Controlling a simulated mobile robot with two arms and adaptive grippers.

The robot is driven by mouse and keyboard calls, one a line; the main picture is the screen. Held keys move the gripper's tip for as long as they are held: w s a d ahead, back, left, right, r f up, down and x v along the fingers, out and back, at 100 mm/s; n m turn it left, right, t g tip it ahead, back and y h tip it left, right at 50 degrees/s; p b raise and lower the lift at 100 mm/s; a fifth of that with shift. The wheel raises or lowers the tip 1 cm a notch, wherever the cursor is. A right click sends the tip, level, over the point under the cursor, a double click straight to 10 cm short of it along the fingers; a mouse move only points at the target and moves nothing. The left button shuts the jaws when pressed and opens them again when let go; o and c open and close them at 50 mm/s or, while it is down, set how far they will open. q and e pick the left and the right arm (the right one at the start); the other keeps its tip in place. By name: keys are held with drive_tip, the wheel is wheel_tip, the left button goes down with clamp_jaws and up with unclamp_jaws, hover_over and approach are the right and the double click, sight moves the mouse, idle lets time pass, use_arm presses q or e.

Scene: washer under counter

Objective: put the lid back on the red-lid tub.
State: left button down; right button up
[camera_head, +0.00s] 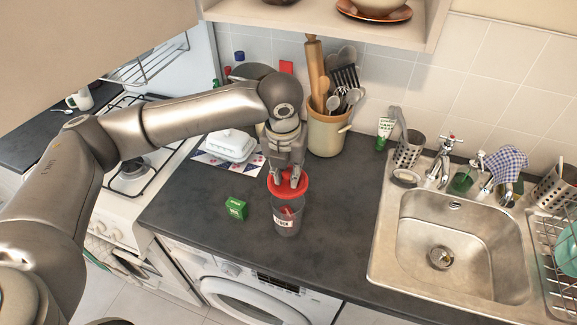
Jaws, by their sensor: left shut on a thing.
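The tub (287,222) is a dark see-through container with a white label, upright on the dark counter above the washer. Something red shows inside it. The red lid (289,189) is at the top of the tub, gripped from above. My left gripper (288,178) points down and is shut on the lid. The lid overlaps the tub's rim in this view; I cannot tell whether it is seated or held just above. My right gripper is not in view.
A white butter dish (231,145) and a utensil crock (326,132) are behind. The sink (450,240) is on the right. Counter between tub and sink is clear. A shelf (330,25) overhangs the back.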

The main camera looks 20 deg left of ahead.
sight(287, 183)
use_arm(q)
drive_tip(key=shift+f+b, duration=2.05)
drive_tip(key=shift+b, duration=0.5)
drive_tip(key=shift+f, duration=1.1)
drive_tip(key=shift+r+p, duration=0.1)
drive_tip(key=shift+p, duration=0.2)
drive_tip(key=shift+p, duration=0.85)
drive_tip(key=shift+f+p, duration=0.2)
drive_tip(key=shift+p, duration=0.1)
drive_tip(key=shift+p, duration=0.55)
